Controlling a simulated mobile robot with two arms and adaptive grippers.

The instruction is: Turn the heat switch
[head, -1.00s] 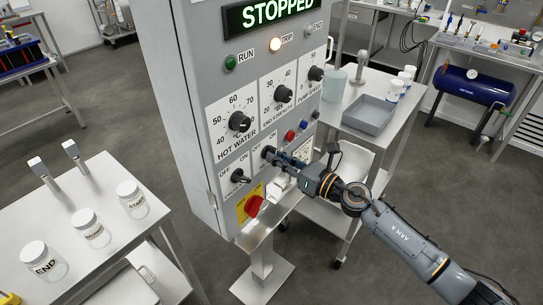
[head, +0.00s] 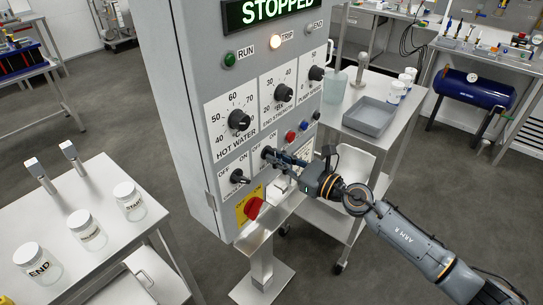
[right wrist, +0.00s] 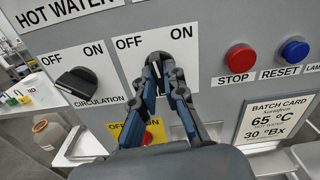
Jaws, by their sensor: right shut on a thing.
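The grey control cabinet (head: 178,110) has two OFF/ON switches side by side on its lower panel. My right gripper (head: 271,155) is at the right-hand one, shut on its dark knob. The right wrist view shows the fingers (right wrist: 160,76) closed around this heat switch (right wrist: 158,58); they cover its name label and most of the knob, so its exact angle is hard to tell. The circulation switch (right wrist: 77,82) is just left of it and untouched. My left gripper is not in view.
Red STOP (right wrist: 240,58) and blue RESET (right wrist: 295,50) buttons sit right of the gripper. A large red knob (head: 253,208) on a yellow plate lies below. The display (head: 268,12) reads STOPPED; the TRIP lamp (head: 275,41) glows. A table with labelled jars (head: 130,201) stands left.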

